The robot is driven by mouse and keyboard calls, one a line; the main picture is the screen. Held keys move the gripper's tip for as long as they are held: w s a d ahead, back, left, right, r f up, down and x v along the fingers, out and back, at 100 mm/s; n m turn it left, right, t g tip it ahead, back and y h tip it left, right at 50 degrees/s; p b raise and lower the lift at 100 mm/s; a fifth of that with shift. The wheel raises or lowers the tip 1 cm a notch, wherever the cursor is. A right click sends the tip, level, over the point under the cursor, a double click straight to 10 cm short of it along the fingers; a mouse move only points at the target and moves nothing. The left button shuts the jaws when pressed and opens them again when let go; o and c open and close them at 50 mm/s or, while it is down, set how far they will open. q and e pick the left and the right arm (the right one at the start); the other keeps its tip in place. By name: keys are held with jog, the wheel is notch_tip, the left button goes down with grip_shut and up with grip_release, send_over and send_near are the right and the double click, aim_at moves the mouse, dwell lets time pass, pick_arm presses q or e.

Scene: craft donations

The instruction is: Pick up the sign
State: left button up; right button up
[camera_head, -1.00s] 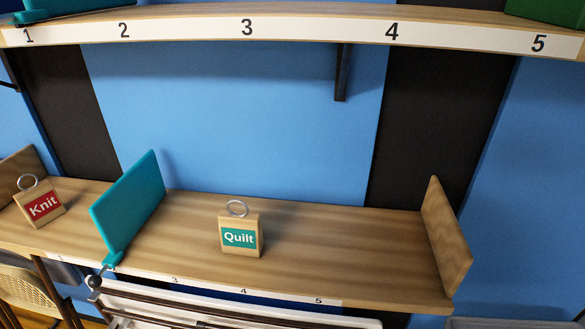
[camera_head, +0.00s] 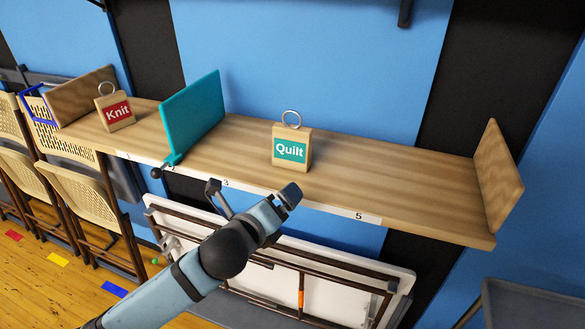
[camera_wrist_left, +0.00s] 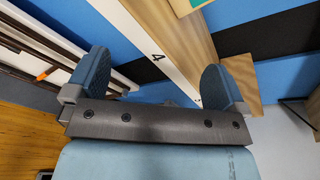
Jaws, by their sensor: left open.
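The Quilt sign (camera_head: 292,148) is a wooden block with a teal label and a metal ring on top. It stands upright on the wooden shelf (camera_head: 390,185). The Knit sign (camera_head: 115,112), with a red label and a ring, stands farther left on the same shelf. My left gripper (camera_head: 250,196) is open and empty, in front of the shelf's front edge, below and left of the Quilt sign and apart from it. In the left wrist view, the open fingers (camera_wrist_left: 155,80) face the numbered edge strip, and part of the Quilt sign (camera_wrist_left: 184,8) shows at the top.
A teal divider (camera_head: 193,115) stands between the signs. A wooden end panel (camera_head: 498,175) closes the shelf's right end. The shelf right of the Quilt sign is clear. Folded tables (camera_head: 330,270) and chairs (camera_head: 90,200) are below.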

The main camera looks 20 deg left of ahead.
pick_arm(q)
notch_tip(320, 180, up, 5)
jog(key=w+a+m+t+y+b, duration=0.1)
jog(key=m+t+b, duration=0.1)
jog(key=m, duration=0.6)
send_near(290, 135)
jog(key=shift+t+y, duration=0.3)
jog(key=shift+y, duration=0.1)
jog(key=w, duration=0.6)
jog(key=shift+d+f, duration=0.2)
jog(key=shift+d, duration=0.05)
jog(key=w, duration=0.5)
jog(key=shift+w+d+f+p, duration=0.15)
jog(key=shift+d+f+p, duration=0.05)
jog(key=shift+p, duration=0.2)
jog(key=c, duration=0.8)
jog(key=shift+r, duration=0.1)
